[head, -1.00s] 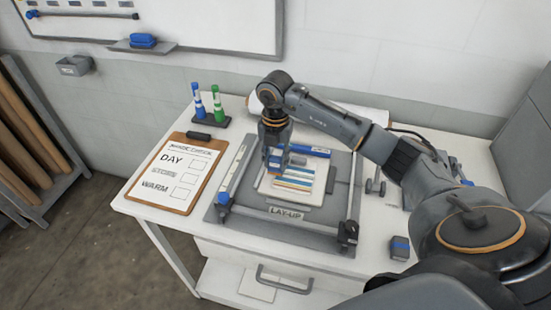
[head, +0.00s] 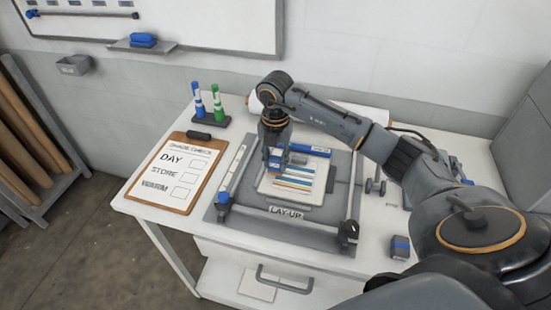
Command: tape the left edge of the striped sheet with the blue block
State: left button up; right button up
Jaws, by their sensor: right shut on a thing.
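The striped sheet (head: 297,180), white with blue, orange and brown stripes, lies on a pale board within the grey lay-up frame (head: 277,230). My right gripper (head: 274,163) points down at the sheet's upper left edge. It is shut on the small blue block (head: 275,159), which is mostly hidden by the fingers. I cannot tell whether the block touches the sheet. My left gripper is not in view.
A blue bar (head: 309,150) lies just behind the sheet. A clipboard (head: 172,173) and a stand with blue and green markers (head: 216,104) are to the left. A dark block with a blue band (head: 400,247) sits at the front right.

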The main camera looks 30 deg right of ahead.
jog(key=shift+f+b, duration=0.3)
jog(key=shift+f, duration=0.15)
dwell(0.9)
jog(key=shift+r+p, duration=2.85)
jog(key=shift+r, duration=1.2)
